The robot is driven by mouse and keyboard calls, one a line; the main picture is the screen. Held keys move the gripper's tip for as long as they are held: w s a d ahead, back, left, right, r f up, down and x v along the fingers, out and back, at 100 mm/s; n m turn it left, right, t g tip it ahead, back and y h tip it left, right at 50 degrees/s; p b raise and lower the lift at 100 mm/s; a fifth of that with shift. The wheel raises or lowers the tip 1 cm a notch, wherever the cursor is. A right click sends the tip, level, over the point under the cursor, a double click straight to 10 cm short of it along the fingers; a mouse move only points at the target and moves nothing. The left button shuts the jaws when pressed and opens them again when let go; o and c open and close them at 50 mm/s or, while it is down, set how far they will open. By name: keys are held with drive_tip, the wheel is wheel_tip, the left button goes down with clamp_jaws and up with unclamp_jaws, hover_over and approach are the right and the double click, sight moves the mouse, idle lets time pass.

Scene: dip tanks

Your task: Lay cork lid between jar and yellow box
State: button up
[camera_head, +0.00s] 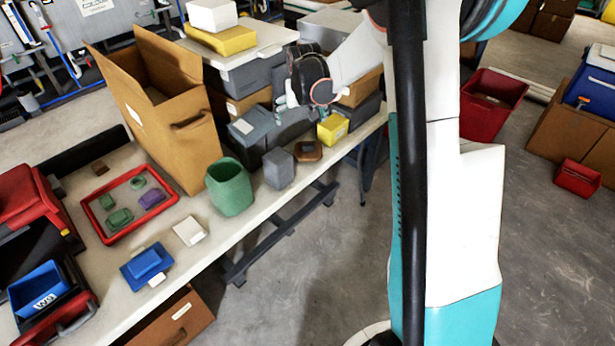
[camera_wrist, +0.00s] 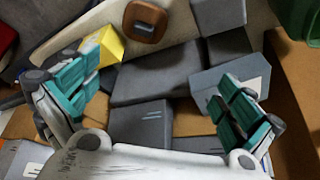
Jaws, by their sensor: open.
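The brown cork lid (camera_head: 308,151) lies flat on the bench near its front edge, between a grey block and the yellow box (camera_head: 333,128). The green jar (camera_head: 230,187) stands upright on the bench, left of the grey block. In the wrist view the lid (camera_wrist: 145,20) is at the top, the yellow box (camera_wrist: 103,46) is at upper left, and part of the jar (camera_wrist: 297,20) shows at the top right corner. My gripper (camera_head: 288,103) is above grey boxes behind the lid. Its teal fingers are spread wide and empty in the wrist view (camera_wrist: 155,98).
The grey block (camera_head: 279,168) stands between jar and lid. Grey bins (camera_head: 252,127) are behind it. A tall cardboard box (camera_head: 165,110) stands at the back left. A red tray (camera_head: 128,204), white block (camera_head: 189,231) and blue box (camera_head: 148,266) lie left of the jar.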

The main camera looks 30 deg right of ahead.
drive_tip(key=s+a+r+n+t, duration=0.1)
drive_tip(key=s+a+r, duration=0.45)
drive_tip(key=s, duration=0.25)
drive_tip(key=s+a+r+n, duration=0.1)
drive_tip(key=s+a+r, duration=0.3)
drive_tip(key=s+r, duration=0.4)
drive_tip(key=s+a+f+n, duration=0.1)
drive_tip(key=s+a, duration=0.2)
drive_tip(key=s, duration=0.6)
drive_tip(key=s+a+f+n+t+y, duration=0.1)
drive_tip(key=s+a, duration=0.2)
drive_tip(key=s, duration=0.6)
drive_tip(key=shift+s+y, duration=0.3)
drive_tip(key=shift+s, duration=0.05)
